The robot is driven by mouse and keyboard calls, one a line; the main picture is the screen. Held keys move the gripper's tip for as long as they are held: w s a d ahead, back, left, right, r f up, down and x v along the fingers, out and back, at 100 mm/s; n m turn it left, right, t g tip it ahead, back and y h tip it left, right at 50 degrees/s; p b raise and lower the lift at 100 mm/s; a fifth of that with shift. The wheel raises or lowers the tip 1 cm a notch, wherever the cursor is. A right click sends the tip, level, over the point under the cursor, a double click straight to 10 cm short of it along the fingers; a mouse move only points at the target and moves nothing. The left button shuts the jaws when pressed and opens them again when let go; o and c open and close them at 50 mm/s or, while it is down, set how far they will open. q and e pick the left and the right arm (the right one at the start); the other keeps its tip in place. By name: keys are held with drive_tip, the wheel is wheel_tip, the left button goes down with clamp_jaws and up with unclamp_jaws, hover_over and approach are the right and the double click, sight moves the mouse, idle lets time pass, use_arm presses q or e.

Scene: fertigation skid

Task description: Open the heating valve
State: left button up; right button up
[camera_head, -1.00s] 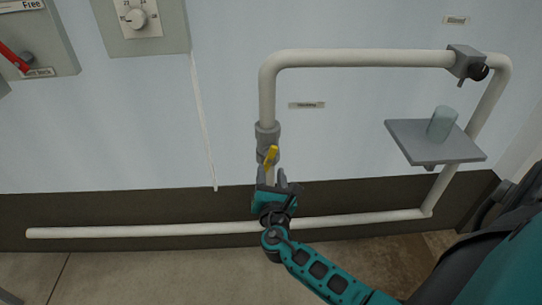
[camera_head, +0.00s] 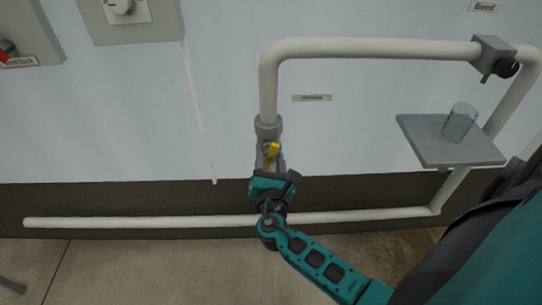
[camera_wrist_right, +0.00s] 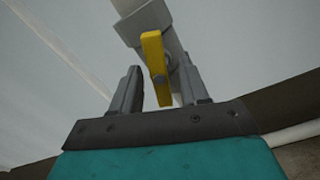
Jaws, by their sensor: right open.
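The heating valve is a grey fitting (camera_head: 268,131) on the vertical part of a white pipe, with a yellow lever (camera_head: 271,151). In the right wrist view the yellow lever (camera_wrist_right: 155,62) runs nearly along the pipe, slightly tilted, its lower end between my fingers. My right gripper (camera_head: 272,172) is just below the valve; in the wrist view its two fingers (camera_wrist_right: 158,92) stand apart on either side of the lever's lower end. I cannot tell whether either finger touches it. My left gripper is not in view.
A white pipe loop (camera_head: 370,48) surrounds the area, with a bleed valve (camera_head: 495,60) at upper right. A grey shelf (camera_head: 425,145) holds a clear glass (camera_head: 460,122). A grey box with a dial (camera_head: 125,20) hangs at upper left. A low pipe (camera_head: 140,223) runs along the wall.

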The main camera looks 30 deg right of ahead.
drive_tip(key=shift+c, duration=0.2)
clamp_jaws()
drive_tip(key=shift+r+n+p, duration=0.3)
drive_tip(key=shift+n+p, duration=0.5)
drive_tip(key=shift+p, duration=0.05)
drive_tip(key=shift+n+p, duration=0.35)
drive_tip(key=shift+n, duration=0.15)
drive_tip(key=shift+f+n+p, duration=0.2)
drive_tip(key=shift+n+p, duration=0.1)
drive_tip(key=shift+n, duration=0.3)
drive_tip(key=shift+o, duration=0.2)
unclamp_jaws()
drive_tip(key=shift+f, duration=0.1)
